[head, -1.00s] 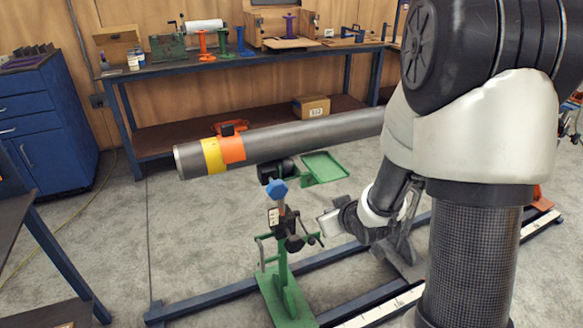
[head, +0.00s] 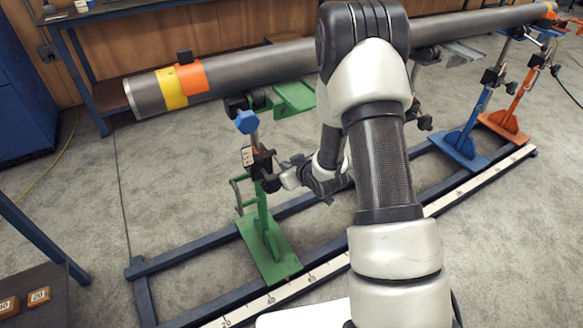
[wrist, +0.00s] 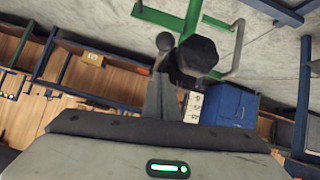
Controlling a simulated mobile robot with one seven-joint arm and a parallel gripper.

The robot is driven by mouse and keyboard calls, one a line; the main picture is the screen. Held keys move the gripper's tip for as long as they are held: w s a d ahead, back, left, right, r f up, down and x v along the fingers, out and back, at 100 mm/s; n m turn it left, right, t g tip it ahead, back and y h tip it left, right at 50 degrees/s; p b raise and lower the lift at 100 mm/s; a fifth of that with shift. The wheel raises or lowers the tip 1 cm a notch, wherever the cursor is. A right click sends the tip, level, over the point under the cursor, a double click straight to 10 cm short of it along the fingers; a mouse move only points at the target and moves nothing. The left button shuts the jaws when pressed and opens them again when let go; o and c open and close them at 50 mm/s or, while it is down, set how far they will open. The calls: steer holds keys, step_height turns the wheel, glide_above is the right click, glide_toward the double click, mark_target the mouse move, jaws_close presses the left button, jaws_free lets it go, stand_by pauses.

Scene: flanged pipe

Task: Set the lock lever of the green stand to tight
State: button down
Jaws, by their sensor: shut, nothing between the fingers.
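The green stand (head: 266,232) is upright on a floor rail, left of my arm in the head view. It has a blue knob (head: 247,122) on top and a small label plate (head: 247,156). Its black clamp part (head: 262,164) is beside my gripper (head: 283,178), which comes in from the right. In the wrist view my shut, empty fingers (wrist: 161,98) point up the picture. A black ball end (wrist: 165,41) and a larger black faceted knob (wrist: 198,55) are just beyond them. Touching or apart, and the lock lever's setting, I cannot tell.
A long grey pipe (head: 235,68) with yellow and orange bands crosses above the stand. A blue stand (head: 465,145) and an orange stand (head: 508,118) are farther right. The scaled rail (head: 300,281) runs in front. Open floor is left of the stand.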

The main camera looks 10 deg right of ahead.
steer(key=shift+s+d+f, duration=0.2)
steer(key=shift+d+f, duration=0.05)
steer(key=shift+f, duration=0.4)
steer(key=shift+s+d+f, duration=0.2)
steer(key=shift+f, duration=0.4)
